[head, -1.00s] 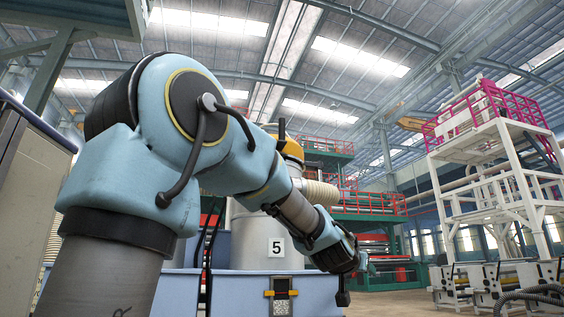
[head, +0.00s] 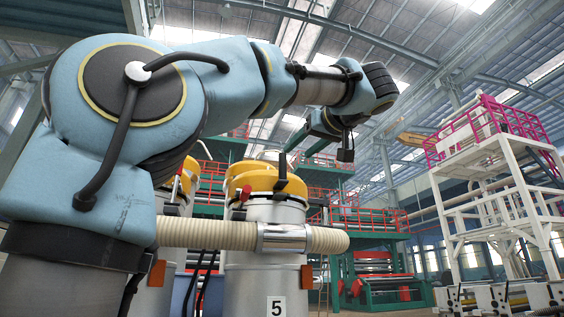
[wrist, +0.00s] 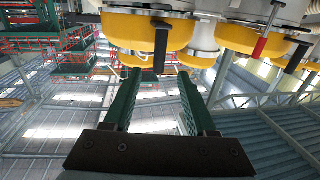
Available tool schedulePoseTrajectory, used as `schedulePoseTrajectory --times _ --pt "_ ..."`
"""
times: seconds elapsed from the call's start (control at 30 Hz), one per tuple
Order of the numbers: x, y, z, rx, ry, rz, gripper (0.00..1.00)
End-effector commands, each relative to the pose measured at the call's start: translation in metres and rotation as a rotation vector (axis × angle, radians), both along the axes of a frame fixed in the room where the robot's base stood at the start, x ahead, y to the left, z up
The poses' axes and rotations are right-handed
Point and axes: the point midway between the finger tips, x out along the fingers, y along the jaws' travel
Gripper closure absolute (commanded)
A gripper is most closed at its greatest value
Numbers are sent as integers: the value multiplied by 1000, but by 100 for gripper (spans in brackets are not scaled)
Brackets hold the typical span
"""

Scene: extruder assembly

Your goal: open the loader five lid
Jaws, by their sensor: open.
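Loader five is a silver cylinder (head: 262,245) with a "5" label (head: 276,307) at the centre bottom of the head view. Its yellow lid (head: 252,178) is closed on top, with a black upright handle (head: 282,168) and a red lever (head: 245,193). My gripper (head: 304,148) is up and to the right of the lid, clear of it. In the wrist view my gripper (wrist: 158,78) has its two green fingers spread, empty. A black handle (wrist: 161,46) on a yellow lid shows beyond the fingertips, apart from them. The wrist view shows no loader numbers.
A ribbed cream hose (head: 205,234) runs across loader five's front. Another yellow-lidded loader (head: 184,180) stands behind at left. More yellow lids (wrist: 253,38) fill the wrist view's top right. Red-green machinery (head: 375,275) and a white frame tower (head: 490,205) stand further back.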

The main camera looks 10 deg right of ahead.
Motion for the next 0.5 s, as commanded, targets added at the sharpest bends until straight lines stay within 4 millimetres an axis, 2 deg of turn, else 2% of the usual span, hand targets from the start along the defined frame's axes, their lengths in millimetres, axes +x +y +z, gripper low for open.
schedulePoseTrajectory --times 0.3,0.5 --pt "54 19 2 1 -2 5 43" --pt "82 28 1 1 -3 3 43"
